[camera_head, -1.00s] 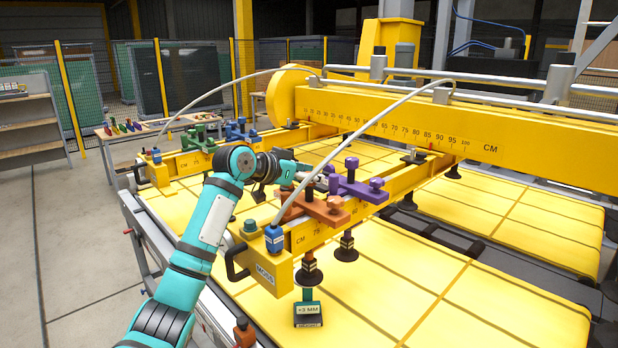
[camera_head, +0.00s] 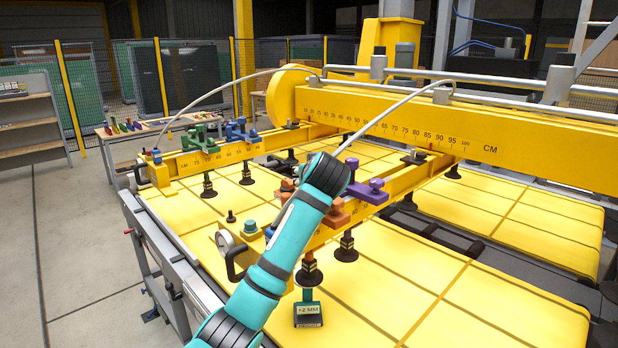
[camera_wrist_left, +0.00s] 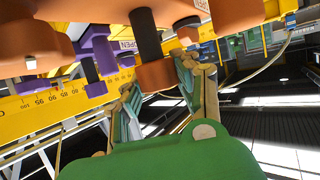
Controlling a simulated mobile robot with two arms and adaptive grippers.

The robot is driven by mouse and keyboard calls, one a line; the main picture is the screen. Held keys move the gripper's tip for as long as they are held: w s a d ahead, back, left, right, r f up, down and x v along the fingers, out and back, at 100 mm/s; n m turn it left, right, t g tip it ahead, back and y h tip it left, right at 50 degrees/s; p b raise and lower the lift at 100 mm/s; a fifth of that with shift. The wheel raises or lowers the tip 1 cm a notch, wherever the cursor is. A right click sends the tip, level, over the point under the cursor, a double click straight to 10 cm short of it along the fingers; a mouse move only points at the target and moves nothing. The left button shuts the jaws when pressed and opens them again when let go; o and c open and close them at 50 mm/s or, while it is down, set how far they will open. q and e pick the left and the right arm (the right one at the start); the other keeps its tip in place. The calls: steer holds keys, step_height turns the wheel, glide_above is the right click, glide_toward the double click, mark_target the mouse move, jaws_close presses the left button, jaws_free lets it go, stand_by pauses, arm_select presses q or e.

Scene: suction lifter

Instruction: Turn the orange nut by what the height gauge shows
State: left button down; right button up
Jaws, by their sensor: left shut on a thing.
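The height gauge (camera_head: 308,311) stands under the near suction cup (camera_head: 308,273) in the head view and reads +2 MM. The orange clamp block (camera_head: 336,215) sits on the yellow arm and is partly hidden by my left arm. In the left wrist view, the orange nut (camera_wrist_left: 156,76) is on a dark threaded stem below the orange clamp (camera_wrist_left: 80,12). My left gripper (camera_wrist_left: 162,82) is shut on the nut, with a finger on either side. In the head view my arm hides this gripper. My right gripper is out of view.
A purple clamp (camera_head: 372,190) sits right beside the orange one. Green (camera_head: 200,138) and blue (camera_head: 241,131) clamps are on the far yellow arm. A curved pale hose (camera_head: 395,108) arches over the near arm. Yellow panels (camera_head: 450,300) lie below.

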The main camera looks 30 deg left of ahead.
arm_select(q)
steer(key=n+g+y, duration=0.3)
steer(key=n+g, duration=0.1)
steer(key=shift+d+r+n+y, duration=0.1)
steer(key=shift+n+y, duration=0.2)
steer(key=shift+n+g+y, duration=0.8)
steer(key=shift+n+g, duration=0.9)
steer(key=shift+g, duration=0.2)
steer(key=shift+n+g, duration=0.4)
steer(key=c, duration=0.9)
jaws_free()
steer(key=shift+a, duration=0.2)
steer(key=shift+d, duration=0.1)
steer(key=v, duration=1.1)
steer(key=shift+d, duration=0.4)
